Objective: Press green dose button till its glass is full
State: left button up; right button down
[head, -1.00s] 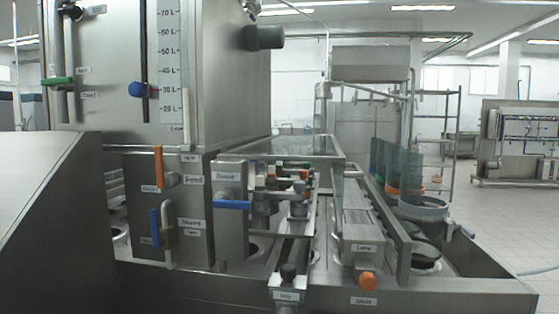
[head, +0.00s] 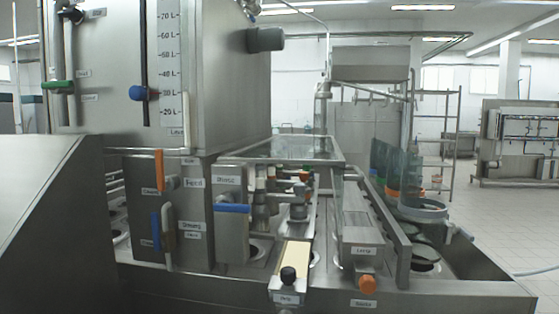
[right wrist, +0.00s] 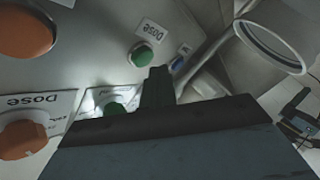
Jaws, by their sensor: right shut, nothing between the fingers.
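In the right wrist view a round green button (right wrist: 141,55) sits on a grey panel beside a label reading Dose. A second green button (right wrist: 113,107) sits lower left on a pale plate. My right gripper (right wrist: 158,82) is shut and empty; its dark fingertips show just right of and below the upper green button. I cannot tell whether they touch it. A round, pale-rimmed vessel (right wrist: 270,47) shows at upper right; I cannot tell whether it is the glass or how full it is. My left gripper is not in view.
Orange knobs (right wrist: 28,30) flank the buttons on the left, and a small blue part (right wrist: 178,64) lies right of the fingers. In the head view a steel machine with a tank (head: 225,80), a blue-handled valve (head: 232,208) and a black knob (head: 288,274) fills the front.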

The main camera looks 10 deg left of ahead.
jog(key=s+p, duration=0.3)
jog(key=s, duration=0.3)
dwell(0.4)
jog(key=shift+d, duration=0.1)
dwell(3.7)
